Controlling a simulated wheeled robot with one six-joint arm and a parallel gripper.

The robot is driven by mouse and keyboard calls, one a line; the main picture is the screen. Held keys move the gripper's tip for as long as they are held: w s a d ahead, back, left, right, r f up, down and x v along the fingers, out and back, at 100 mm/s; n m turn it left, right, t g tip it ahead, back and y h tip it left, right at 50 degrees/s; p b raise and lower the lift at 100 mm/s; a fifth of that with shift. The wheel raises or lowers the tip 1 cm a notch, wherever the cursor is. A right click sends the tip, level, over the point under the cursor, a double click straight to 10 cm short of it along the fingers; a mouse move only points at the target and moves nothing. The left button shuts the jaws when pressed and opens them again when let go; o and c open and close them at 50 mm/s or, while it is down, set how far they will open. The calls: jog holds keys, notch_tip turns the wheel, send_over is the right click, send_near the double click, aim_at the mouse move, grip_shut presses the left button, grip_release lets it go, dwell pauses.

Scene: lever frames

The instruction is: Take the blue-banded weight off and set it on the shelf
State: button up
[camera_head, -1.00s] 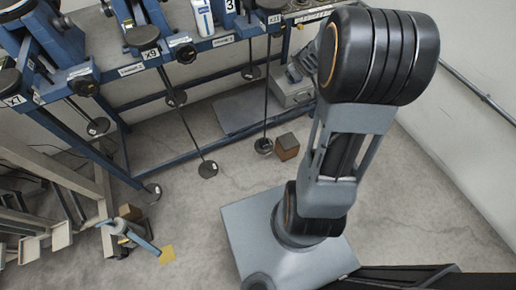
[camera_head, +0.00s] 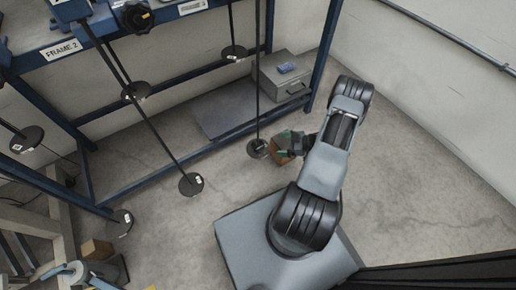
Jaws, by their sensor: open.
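Several black disc weights hang on thin dark rods from the blue frame, among them discs at the lower middle (camera_head: 191,184), at the upper middle (camera_head: 234,53) and near my gripper (camera_head: 258,148). They carry small white tags; I cannot make out a blue band on any of them. My gripper (camera_head: 284,144) is open, low, just right of the nearest disc and over a brown block (camera_head: 281,158). The fingers are small and dark, and I cannot tell whether they touch anything. No shelf can be told for certain beyond the frame's low grey board (camera_head: 226,108).
The blue frame (camera_head: 180,90) fills the upper left. A brown block (camera_head: 97,249) is at lower left. The floor on the right is clear.

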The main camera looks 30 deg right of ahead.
aim_at(259, 145)
jog(key=b+x, duration=0.3)
jog(key=x, duration=0.7)
jog(key=shift+f+b, duration=0.25)
jog(key=shift+b, duration=0.1)
jog(key=shift+w+a+f, duration=0.1)
jog(key=shift+w+a, duration=0.25)
jog(key=shift+a, duration=0.05)
jog(key=c, duration=1.1)
jog(key=shift+c, duration=0.2)
